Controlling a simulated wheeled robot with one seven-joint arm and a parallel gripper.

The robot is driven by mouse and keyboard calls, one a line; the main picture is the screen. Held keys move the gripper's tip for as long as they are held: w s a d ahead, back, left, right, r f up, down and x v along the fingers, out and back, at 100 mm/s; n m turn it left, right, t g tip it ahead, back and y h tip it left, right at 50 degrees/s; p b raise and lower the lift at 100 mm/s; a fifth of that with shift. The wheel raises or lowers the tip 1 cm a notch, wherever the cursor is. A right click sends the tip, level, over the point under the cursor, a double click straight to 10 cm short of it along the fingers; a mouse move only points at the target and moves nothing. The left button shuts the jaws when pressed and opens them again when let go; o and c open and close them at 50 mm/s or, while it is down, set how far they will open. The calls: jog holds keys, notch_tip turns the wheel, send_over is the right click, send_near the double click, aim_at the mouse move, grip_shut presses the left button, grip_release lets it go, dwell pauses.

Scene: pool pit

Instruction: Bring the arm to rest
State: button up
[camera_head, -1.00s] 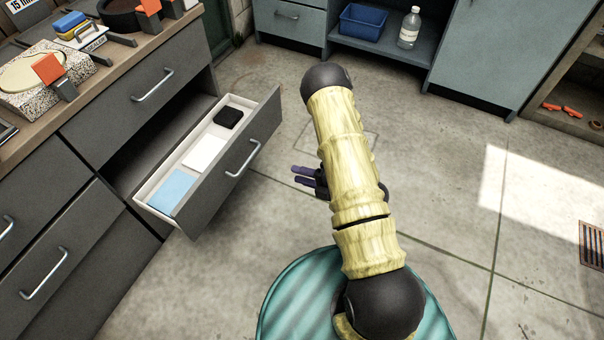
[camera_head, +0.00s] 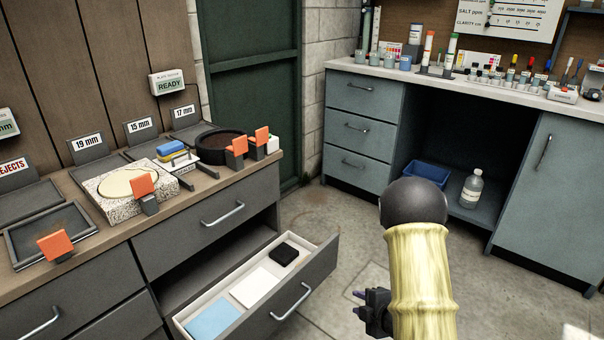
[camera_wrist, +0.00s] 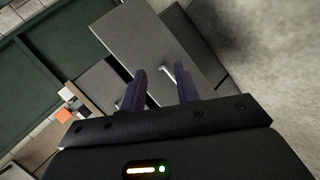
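My gripper (camera_head: 362,304) shows low in the head view, mostly behind my yellow arm link, to the right of the open drawer and apart from it. In the wrist view, its two purple fingers (camera_wrist: 160,88) stand apart with nothing between them. The grey drawer front with its handle shows beyond them. My arm is bent, with its dark round joint uppermost in the head view. The rest of the arm is out of the picture below.
The open drawer (camera_head: 318,270) juts from the left bench and holds a blue sheet, a white sheet and a black item. The bench top (camera_head: 90,255) carries orange-tabbed gauges and a stone plate. A blue-grey cabinet (camera_head: 357,125) stands behind, with a blue bin (camera_head: 428,172) and bottle (camera_head: 472,188) on its shelf.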

jog(key=s+d+r+m+g+h, duration=0.3)
jog(key=s+r+m+h, duration=0.2)
jog(key=r+m, duration=0.5)
jog(key=s+a+r+m+g, duration=0.3)
jog(key=s+r+m+g, duration=0.15)
jog(key=s+m, duration=0.65)
jog(key=w+p+v, duration=0.3)
jog(key=p+v, duration=1.6)
jog(key=w+r+p+v, duration=0.1)
jog(key=w+p+v, duration=0.2)
jog(key=p+v, duration=1.5)
jog(key=shift+w+a+r+n+p, duration=0.2)
jog(key=shift+a+r+n+p, duration=0.2)
jog(key=shift+a+r+p, duration=0.15)
jog(key=shift+d+f, duration=0.1)
